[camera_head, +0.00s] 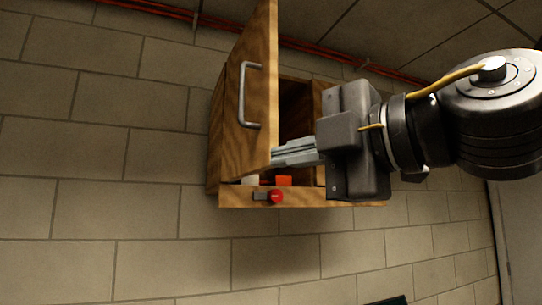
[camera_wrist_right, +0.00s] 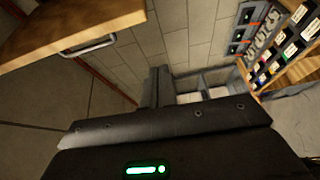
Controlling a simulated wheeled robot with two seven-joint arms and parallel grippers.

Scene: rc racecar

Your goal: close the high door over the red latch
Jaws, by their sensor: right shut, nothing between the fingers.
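The wooden cabinet door (camera_head: 254,140) stands open, swung out to the left, with a metal handle (camera_head: 244,95) on its face. The door also shows at the upper left of the right wrist view (camera_wrist_right: 75,20). The red latch (camera_head: 276,196) is a round red knob on the cabinet's lower front rail, below the opening. My right gripper (camera_head: 278,155) reaches in from the right, shut and empty. Its fingertips are at the door's lower free edge, in front of the opening; I cannot tell whether they touch. My left gripper is out of view.
The cabinet (camera_head: 375,204) is on a block wall. A red item (camera_head: 284,181) and a white item (camera_head: 250,180) sit inside it, partly hidden. Red pipes (camera_head: 310,46) run along the wall above. The wall left of the cabinet is clear.

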